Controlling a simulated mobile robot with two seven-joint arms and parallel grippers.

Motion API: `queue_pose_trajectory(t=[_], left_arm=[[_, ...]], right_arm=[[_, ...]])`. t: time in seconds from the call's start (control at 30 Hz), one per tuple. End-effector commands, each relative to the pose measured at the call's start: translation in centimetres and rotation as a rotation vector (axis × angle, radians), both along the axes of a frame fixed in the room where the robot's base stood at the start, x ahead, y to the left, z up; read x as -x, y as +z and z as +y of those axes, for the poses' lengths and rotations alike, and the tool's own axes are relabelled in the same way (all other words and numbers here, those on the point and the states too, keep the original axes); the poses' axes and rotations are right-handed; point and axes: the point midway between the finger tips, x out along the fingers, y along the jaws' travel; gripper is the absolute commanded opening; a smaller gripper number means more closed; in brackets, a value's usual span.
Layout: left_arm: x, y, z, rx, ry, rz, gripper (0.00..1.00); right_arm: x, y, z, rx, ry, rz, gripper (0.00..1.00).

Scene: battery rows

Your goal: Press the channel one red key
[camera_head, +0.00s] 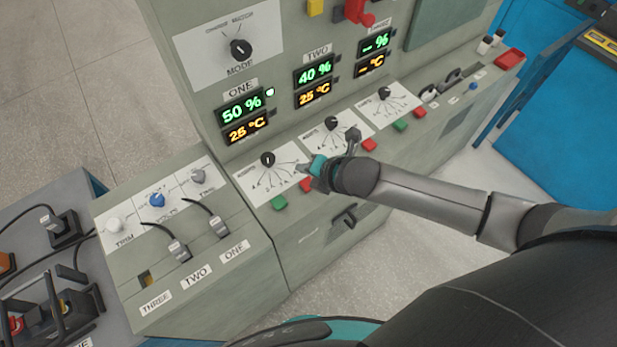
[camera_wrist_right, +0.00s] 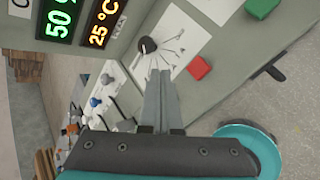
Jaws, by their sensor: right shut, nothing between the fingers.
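The channel one red key (camera_head: 307,184) sits on the sloping front of the grey console, right of a green key (camera_head: 279,202). The red key also shows in the right wrist view (camera_wrist_right: 199,67), right of the fingertips and clear of them. My right gripper (camera_head: 303,168) is shut and empty. It hangs over the lower right of the channel one dial panel (camera_head: 262,172), close to the red key; I cannot tell its exact height. In the right wrist view its fingers (camera_wrist_right: 165,80) lie together, below the black dial (camera_wrist_right: 148,45). My left gripper is not in view.
The channel one display (camera_head: 242,115) reads 50 % and 25 °C. Channel two's dial (camera_head: 331,123) and red key (camera_head: 369,145) lie to the right. A black handle (camera_head: 345,218) juts from the front face below. A lower console with cables (camera_head: 180,248) stands at left.

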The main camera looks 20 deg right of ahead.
Motion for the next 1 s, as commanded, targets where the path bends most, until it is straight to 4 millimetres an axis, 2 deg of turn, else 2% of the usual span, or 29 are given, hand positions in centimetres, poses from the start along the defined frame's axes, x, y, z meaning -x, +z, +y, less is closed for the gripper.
queue_pose_trajectory(t=[0.03,0.1,0.3,0.77,1.0], left_arm=[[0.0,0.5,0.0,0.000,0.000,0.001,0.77],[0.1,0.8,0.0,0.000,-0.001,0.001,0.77],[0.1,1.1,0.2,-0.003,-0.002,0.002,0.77],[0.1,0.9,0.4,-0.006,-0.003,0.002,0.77],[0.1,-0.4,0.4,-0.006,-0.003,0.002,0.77]], right_arm=[[-0.5,0.9,-0.5,0.051,0.062,-0.032,0.00],[-0.8,1.4,-0.8,0.107,0.132,-0.065,0.00],[-1.2,2.2,-1.4,0.192,0.238,-0.113,0.00],[-1.2,2.0,-1.4,0.198,0.248,-0.117,0.00],[-1.1,0.8,-1.4,0.197,0.247,-0.117,0.00]])
